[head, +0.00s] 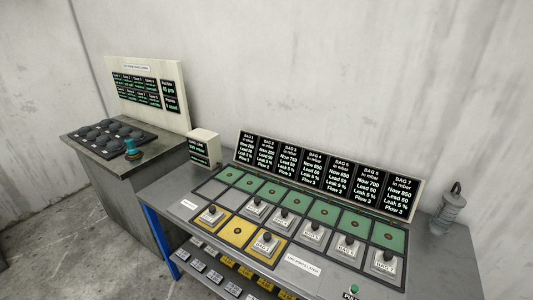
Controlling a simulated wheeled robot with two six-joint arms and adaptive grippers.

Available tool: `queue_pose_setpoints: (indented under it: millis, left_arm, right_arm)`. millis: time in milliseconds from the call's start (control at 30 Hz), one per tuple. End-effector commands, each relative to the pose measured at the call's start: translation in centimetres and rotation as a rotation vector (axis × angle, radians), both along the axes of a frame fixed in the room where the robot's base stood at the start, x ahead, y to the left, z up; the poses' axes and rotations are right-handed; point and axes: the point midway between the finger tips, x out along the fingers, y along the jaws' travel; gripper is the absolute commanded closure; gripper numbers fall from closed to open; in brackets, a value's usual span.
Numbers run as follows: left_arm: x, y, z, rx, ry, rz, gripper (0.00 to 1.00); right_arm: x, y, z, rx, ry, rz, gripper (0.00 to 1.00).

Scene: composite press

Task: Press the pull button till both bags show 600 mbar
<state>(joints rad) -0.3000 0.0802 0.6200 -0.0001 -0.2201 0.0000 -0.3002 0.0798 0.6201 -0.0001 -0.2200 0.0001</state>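The pull button is a small green knob (354,289) at the front edge of the bench, above a dark label partly cut off by the bottom of the head view. A row of black bag displays (325,176) stands along the bench's back, headed BAG 1 to BAG 7. The first two seem to read Now 250 and Now 200, though the text is small. Two grey blocks with black knobs, a left block (212,215) and a right block (265,246), sit on yellow squares, with a bare yellow square (237,231) between them. Neither gripper is in view.
More knobbed blocks (349,247) stand on grey squares before a row of green squares (322,211). A small display box (204,148) is at the bench's left. A side cabinet (110,165) carries dark round parts and a teal tool (132,150). A grey canister (450,211) stands right.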

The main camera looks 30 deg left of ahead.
Motion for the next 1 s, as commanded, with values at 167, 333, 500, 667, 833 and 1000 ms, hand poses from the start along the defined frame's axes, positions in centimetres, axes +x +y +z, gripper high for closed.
queue_pose_setpoints:
  millis: [167,333,500,667,833,1000]
  left_arm:
    - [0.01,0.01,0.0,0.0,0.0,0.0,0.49]
    - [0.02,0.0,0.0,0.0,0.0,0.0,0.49]
    - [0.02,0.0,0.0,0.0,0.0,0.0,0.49]
    - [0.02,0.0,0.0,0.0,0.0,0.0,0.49]
    - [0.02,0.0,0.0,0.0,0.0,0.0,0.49]
    - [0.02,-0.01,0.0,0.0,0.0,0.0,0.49]
  right_arm:
    - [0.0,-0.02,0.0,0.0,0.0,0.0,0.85]
    - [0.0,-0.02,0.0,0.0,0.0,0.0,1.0]
    - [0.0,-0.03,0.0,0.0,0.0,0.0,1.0]
    - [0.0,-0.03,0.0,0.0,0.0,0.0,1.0]
    - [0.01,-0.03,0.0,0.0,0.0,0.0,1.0]
    - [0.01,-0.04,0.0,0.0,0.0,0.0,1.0]
